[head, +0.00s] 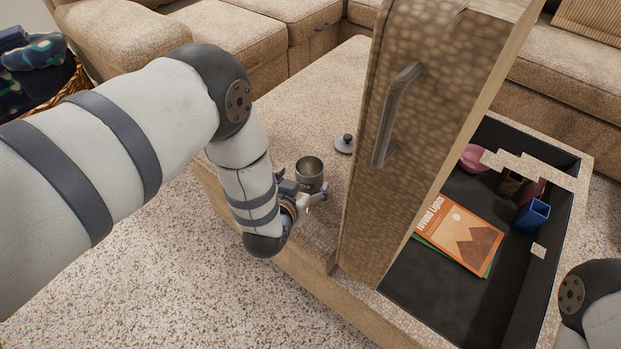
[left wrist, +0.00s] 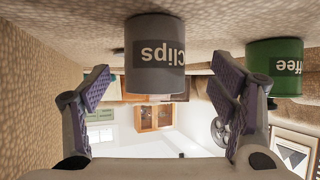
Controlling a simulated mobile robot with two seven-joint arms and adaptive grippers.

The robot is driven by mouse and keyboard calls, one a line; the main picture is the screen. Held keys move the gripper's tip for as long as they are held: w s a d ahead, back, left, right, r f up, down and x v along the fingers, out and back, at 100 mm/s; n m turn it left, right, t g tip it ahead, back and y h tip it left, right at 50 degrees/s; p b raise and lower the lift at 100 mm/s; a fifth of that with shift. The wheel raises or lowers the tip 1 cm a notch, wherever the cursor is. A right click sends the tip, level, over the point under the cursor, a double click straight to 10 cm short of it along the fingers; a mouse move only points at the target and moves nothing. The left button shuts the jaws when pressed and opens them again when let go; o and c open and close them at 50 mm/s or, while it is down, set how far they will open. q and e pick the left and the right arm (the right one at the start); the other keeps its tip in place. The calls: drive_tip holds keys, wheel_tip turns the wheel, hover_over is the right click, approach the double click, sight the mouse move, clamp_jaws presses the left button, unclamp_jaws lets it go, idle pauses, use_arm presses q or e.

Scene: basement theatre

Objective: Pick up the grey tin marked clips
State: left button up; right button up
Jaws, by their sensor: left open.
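The grey tin marked clips (head: 309,170) stands upright and open-topped on the beige upholstered ottoman top (head: 285,115). In the left wrist view, which is upside down, the tin (left wrist: 155,60) shows its label and lies centred ahead, between the lines of the two fingers. My left gripper (head: 308,201) is open and empty, low beside the tin on its near side. The open fingers also show in the left wrist view (left wrist: 163,84); no finger visibly touches the tin. My right gripper is out of view.
A green coffee tin (left wrist: 274,67) stands beside the grey tin. A grey knobbed lid (head: 344,145) lies behind it. A raised ottoman lid with a handle (head: 398,115) stands close right. Beyond is a dark storage bin (head: 455,290) holding an orange book (head: 460,237) and a blue holder (head: 532,216).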

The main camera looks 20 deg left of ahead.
sight(313, 169)
use_arm(q)
drive_tip(key=x, duration=0.1)
drive_tip(key=b+x, duration=0.1)
drive_tip(key=x, duration=0.3)
drive_tip(key=shift+w+d+r+b, duration=0.15)
drive_tip(key=shift+d+b, duration=0.15)
drive_tip(key=shift+b, duration=0.05)
drive_tip(key=shift+r, duration=0.1)
drive_tip(key=c, duration=1.3)
drive_tip(key=shift+o, duration=0.2)
